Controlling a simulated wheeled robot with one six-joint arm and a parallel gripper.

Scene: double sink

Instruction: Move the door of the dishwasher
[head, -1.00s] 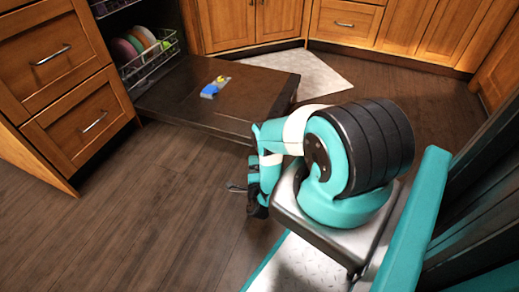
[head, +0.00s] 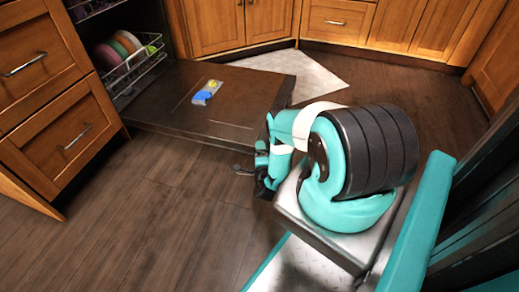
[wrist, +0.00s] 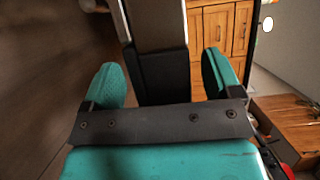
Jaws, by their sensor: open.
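The dishwasher door (head: 225,100) is dark brown and lies lowered, about flat, in the head view's upper middle. A small blue and yellow item (head: 206,93) is on its inner face. The dishwasher's lower rack (head: 135,72) holds several coloured plates behind it. My gripper (head: 260,170) is near the door's near right corner, low over the floor; my arm partly hides it, and contact cannot be told. In the wrist view my gripper (wrist: 162,80) has two teal fingers spread apart. A dark and grey bar (wrist: 158,45) shows between them; I cannot tell what it is.
Wooden drawers (head: 50,95) stand at the left, and wooden cabinets (head: 225,22) run along the back. A pale mat (head: 310,72) lies behind the door. The wood floor (head: 160,215) at the front left is clear.

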